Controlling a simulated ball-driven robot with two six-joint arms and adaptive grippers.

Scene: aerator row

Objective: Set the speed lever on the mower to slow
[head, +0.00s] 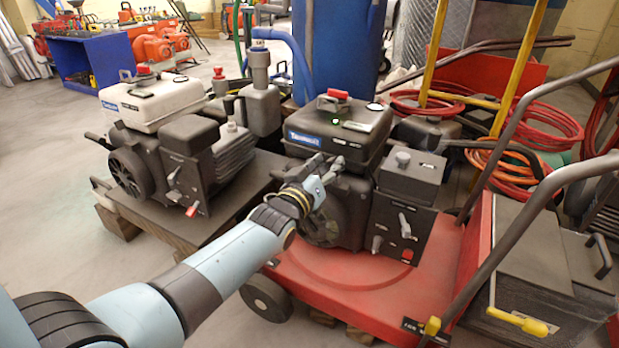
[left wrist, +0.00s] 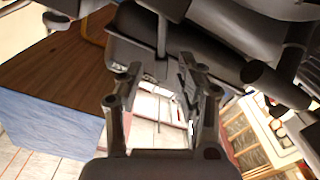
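The mower with a red deck (head: 340,275) and a black engine stands in the middle of the head view. Its dark control panel (head: 392,258) faces me and carries a pale upper lever (head: 404,224), a pale lower lever (head: 376,244) and a red switch (head: 407,254). The panel's lettering is too small to read, so I cannot tell which lever sets speed. My left gripper (head: 328,168) is in front of the engine, left of the panel and apart from the levers. In the left wrist view its fingers (left wrist: 160,85) are spread with nothing held. My right gripper is not visible.
A second engine with a white tank (head: 155,102) sits on a wooden pallet at left. The mower's dark handle bars (head: 500,245) cross the right side. A grey box (head: 540,235) stands right of the deck. Open floor (head: 45,240) lies at left.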

